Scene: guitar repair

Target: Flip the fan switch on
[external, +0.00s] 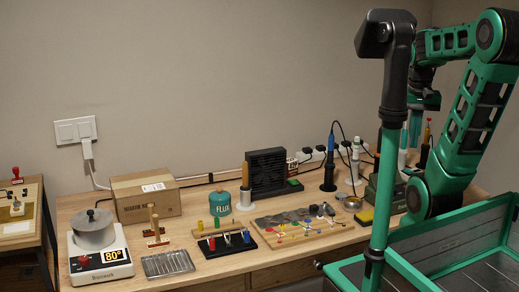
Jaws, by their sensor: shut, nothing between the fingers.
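The fan is a black slatted box (267,172) standing upright at the back of the wooden workbench, left of the bench's middle. A small green part (296,185) shows at its lower right; it is too small to tell whether this is the switch or how it is set. My gripper (414,132) hangs at the right, pointing down over the right end of the bench, well apart from the fan. It looks shut and empty, and is partly hidden behind my dark and green column.
Soldering tools (329,165) and cables stand right of the fan. A white wall switch (75,130) is at left.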

